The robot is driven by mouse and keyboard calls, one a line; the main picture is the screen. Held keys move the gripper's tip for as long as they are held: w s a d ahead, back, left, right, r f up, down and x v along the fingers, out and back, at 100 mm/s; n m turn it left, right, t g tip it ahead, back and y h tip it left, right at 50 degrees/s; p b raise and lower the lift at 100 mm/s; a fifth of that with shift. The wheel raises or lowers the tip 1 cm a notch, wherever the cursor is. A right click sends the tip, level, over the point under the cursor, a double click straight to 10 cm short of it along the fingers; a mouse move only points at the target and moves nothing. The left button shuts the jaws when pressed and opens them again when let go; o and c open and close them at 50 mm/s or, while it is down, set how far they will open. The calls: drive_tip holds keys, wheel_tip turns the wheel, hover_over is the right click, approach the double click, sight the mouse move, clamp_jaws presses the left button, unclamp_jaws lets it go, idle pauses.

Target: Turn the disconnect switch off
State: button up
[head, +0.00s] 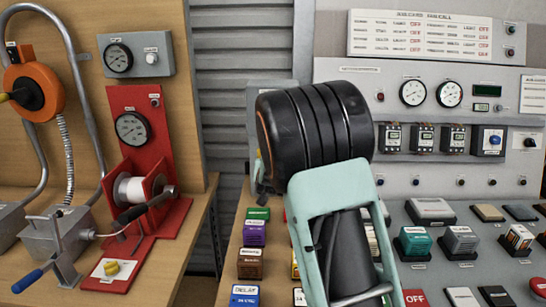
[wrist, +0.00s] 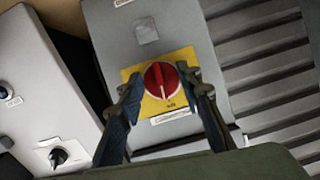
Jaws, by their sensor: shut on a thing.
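The disconnect switch is a round red knob (wrist: 160,80) with a pale line across its face, on a yellow plate (wrist: 152,107). It sits on the front of a grey box (wrist: 188,42) in the wrist view. The line on the knob runs nearly upright in that picture, slightly tilted. My gripper (wrist: 159,84) has one finger on each side of the knob and is shut on it. In the head view, my arm hides the knob and the gripper; only an edge of the grey box (head: 255,98) shows behind it.
A grey control panel (head: 355,100) with gauges and breakers stands right of the arm. A bench with several coloured blocks (head: 254,233) lies below. A red stand with a spool (head: 130,190) is at left. Ribbed metal wall (wrist: 265,75) lies right of the box.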

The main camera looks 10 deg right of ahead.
drive_tip(key=shift+n+p, duration=0.3)
drive_tip(key=shift+p, duration=0.35)
drive_tip(key=shift+h, duration=0.3)
drive_tip(key=o, duration=1.2)
drive_tip(key=shift+c, duration=0.2)
drive_tip(key=v, duration=1.2)
